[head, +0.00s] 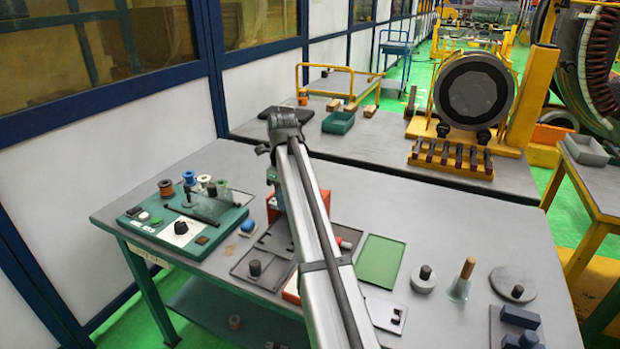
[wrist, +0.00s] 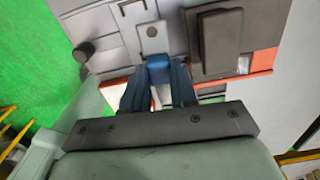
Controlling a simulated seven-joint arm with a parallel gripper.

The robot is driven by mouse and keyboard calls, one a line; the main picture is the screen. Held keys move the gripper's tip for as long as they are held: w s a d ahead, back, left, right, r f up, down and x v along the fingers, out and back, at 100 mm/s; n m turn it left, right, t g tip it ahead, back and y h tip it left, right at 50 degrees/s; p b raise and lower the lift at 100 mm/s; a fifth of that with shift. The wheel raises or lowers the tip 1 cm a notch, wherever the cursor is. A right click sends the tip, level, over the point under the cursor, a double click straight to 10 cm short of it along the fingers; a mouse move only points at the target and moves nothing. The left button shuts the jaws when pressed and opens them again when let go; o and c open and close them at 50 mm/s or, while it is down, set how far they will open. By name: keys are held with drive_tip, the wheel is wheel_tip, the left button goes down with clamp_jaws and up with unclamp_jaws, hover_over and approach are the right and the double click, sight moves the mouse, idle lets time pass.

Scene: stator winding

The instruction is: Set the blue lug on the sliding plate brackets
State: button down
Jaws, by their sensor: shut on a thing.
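In the wrist view my gripper (wrist: 160,84) is shut on the blue lug (wrist: 159,69), which sits between the two dark fingertips. A pale grey tab with a small round hole (wrist: 153,36) extends beyond the lug; I cannot tell whether it belongs to the lug or lies beneath it. Grey plates (wrist: 112,42), which look like the sliding plate and brackets, lie around the tab. I cannot tell whether the lug touches them. In the head view my arm crosses the table and hides the gripper and the lug.
A dark block (wrist: 221,42) stands right of the lug, above a red-orange base (wrist: 262,62). A dark knob (wrist: 84,51) is at left. In the head view a teal panel with spools (head: 178,232) stands left; a green tray (head: 380,262) and a round weight (head: 423,283) lie right.

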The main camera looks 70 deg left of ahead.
approach(279, 244)
drive_tip(key=shift+f+n, duration=0.3)
drive_tip(key=shift+f, duration=1.5)
drive_tip(key=shift+f, duration=1.25)
idle(1.0)
drive_tip(key=c, duration=0.6)
unclamp_jaws()
drive_tip(key=shift+r, duration=0.15)
drive_tip(key=shift+r, duration=3.35)
